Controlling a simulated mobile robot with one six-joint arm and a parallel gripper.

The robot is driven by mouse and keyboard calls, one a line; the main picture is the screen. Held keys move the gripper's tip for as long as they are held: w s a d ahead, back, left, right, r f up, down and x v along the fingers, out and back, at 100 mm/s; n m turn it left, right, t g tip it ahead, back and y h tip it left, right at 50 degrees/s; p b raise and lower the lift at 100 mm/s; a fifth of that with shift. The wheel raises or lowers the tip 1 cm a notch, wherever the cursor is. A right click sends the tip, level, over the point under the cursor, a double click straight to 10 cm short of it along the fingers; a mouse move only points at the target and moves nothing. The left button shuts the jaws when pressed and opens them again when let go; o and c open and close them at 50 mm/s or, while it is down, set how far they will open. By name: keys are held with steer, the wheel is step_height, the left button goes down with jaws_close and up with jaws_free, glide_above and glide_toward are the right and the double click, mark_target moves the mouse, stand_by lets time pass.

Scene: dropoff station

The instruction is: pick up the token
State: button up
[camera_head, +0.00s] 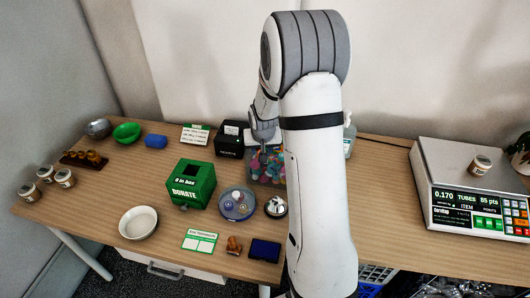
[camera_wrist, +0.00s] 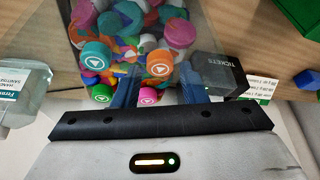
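Many coloured round tokens, among them an orange token with a white triangle (camera_wrist: 160,66) and a pink one (camera_wrist: 148,95), fill a clear container (camera_head: 280,168). A grey round tray (camera_head: 226,207) in front of it holds a few small discs (camera_head: 241,208); I cannot tell which token the task means. My gripper (camera_wrist: 158,82) shows in the wrist view with two blue fingers spread apart, at the container. The orange and pink tokens appear between the fingers; I see no contact. In the head view my arm hides part of the container, and my fingertips are not clear.
A green donate box (camera_head: 190,184), a white bowl (camera_head: 138,222) and a silver bell (camera_head: 275,206) stand left of my arm. A black ticket printer (camera_head: 229,143) is beside the container. A scale (camera_head: 440,165) stands at right. A bottle (camera_wrist: 22,92) is close in the wrist view.

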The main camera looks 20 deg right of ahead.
steer(key=shift+w+d+f, duration=0.1)
steer(key=shift+w+f, duration=0.15)
steer(key=shift+f, duration=0.45)
steer(key=c, duration=0.7)
steer(key=shift+c, duration=0.2)
step_height(320, 180, up, 10)
steer(key=shift+b, duration=0.3)
